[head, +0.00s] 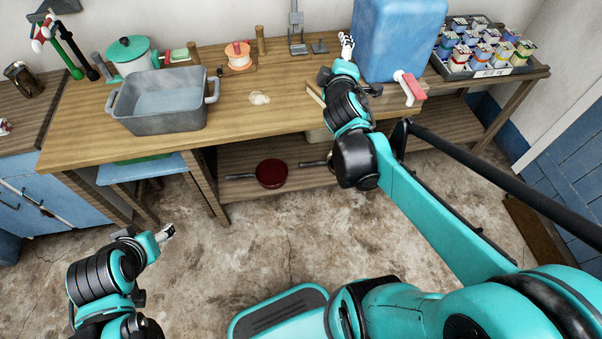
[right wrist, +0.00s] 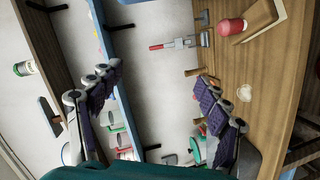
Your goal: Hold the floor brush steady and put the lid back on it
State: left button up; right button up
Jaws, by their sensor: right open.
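I cannot pick out the floor brush or its lid with certainty. Long green and black handles (head: 64,48) stand at the back left in the head view and may be brushes. My right gripper (head: 346,42) is above the back of the wooden table, just left of the blue container. In the right wrist view its fingers (right wrist: 160,75) are wide apart with nothing between them. My left gripper (head: 166,233) is low in front of the table, over the floor; its fingers are too small to read.
The wooden table (head: 230,88) carries a grey basin (head: 165,104), a green-lidded pot (head: 128,50), an orange-lidded pot (head: 238,56) and a pale flat piece (head: 259,98). A blue container (head: 395,38) and a tray of jars (head: 485,72) stand right. A red pan (head: 272,173) sits below.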

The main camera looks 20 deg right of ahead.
jog(key=s+a+f+m+g+y, duration=0.3)
jog(key=s+a+f+m, duration=0.1)
jog(key=s+a+f, duration=0.3)
jog(key=s+a+f+m+g+y, duration=0.3)
jog(key=s+a+f, duration=0.5)
jog(key=s+a, duration=0.3)
jog(key=shift+s+m+g+y, duration=0.3)
jog(key=shift+s+m+g, duration=0.4)
jog(key=shift+m, duration=0.2)
